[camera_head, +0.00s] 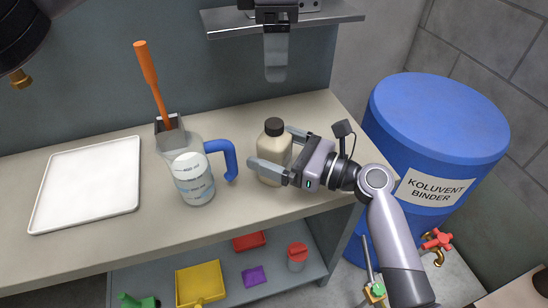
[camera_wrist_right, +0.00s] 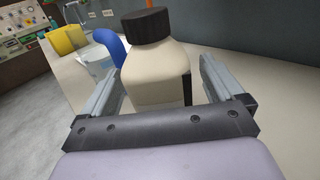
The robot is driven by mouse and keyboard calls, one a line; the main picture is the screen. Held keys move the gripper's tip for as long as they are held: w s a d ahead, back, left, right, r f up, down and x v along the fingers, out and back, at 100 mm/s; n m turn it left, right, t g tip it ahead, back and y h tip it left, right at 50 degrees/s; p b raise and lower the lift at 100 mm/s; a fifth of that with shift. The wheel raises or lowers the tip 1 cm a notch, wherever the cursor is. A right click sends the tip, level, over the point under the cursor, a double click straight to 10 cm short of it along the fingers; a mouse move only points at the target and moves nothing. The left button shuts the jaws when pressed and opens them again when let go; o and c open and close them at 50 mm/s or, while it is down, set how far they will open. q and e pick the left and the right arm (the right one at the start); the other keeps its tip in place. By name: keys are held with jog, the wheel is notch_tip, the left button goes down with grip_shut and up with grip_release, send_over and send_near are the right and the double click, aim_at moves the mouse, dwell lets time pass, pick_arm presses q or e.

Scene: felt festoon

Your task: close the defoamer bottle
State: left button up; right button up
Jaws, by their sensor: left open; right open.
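The defoamer bottle (camera_head: 272,160) is cream with a black cap (camera_head: 274,127) and stands upright on the bench. The cap sits on its neck; I cannot tell how tight it is. My right gripper (camera_head: 277,155) is open, with one finger on each side of the bottle body, below the cap. In the right wrist view the bottle (camera_wrist_right: 156,78) stands between the fingers, its cap (camera_wrist_right: 147,25) near the top edge.
A clear jug (camera_head: 192,180) with a blue handle stands left of the bottle, an orange-handled tool (camera_head: 148,68) behind it. A white tray (camera_head: 88,183) lies at left. A blue drum (camera_head: 438,115) stands right. A lower shelf (camera_head: 222,262) holds coloured items.

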aim_at(288, 154)
jog(key=v, duration=0.7)
jog(key=shift+d, duration=0.1)
dwell(0.4)
